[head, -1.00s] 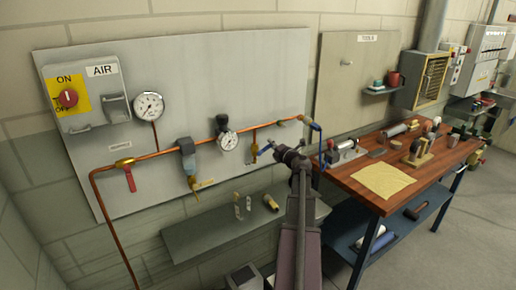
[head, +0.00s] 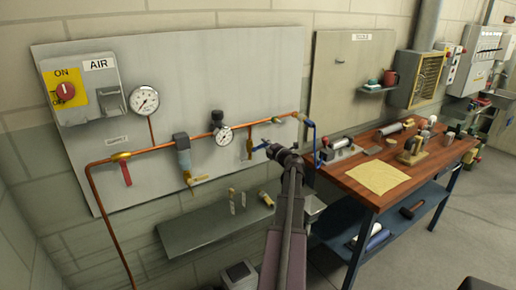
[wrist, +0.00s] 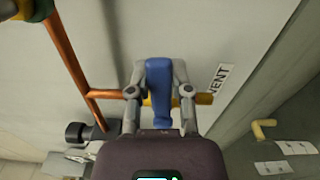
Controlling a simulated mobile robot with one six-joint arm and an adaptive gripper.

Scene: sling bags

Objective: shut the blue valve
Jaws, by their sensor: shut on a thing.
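The blue valve handle (wrist: 158,85) stands in the middle of the wrist view, between the two grey fingers of my gripper (wrist: 159,77). The fingers are shut on the handle, one on each side. The handle lies roughly crosswise to its short branch pipe. Its brass valve body (wrist: 203,99) shows beside the VENT label (wrist: 219,78) and is partly hidden by handle and fingers. In the head view my gripper (head: 270,149) is at the panel, and a bit of the blue handle (head: 261,147) shows at its tip.
A copper pipe (head: 160,147) runs along the grey panel (head: 215,75), with a red-handled valve (head: 126,173) at left and gauges. A grey shelf (head: 195,236) is below.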

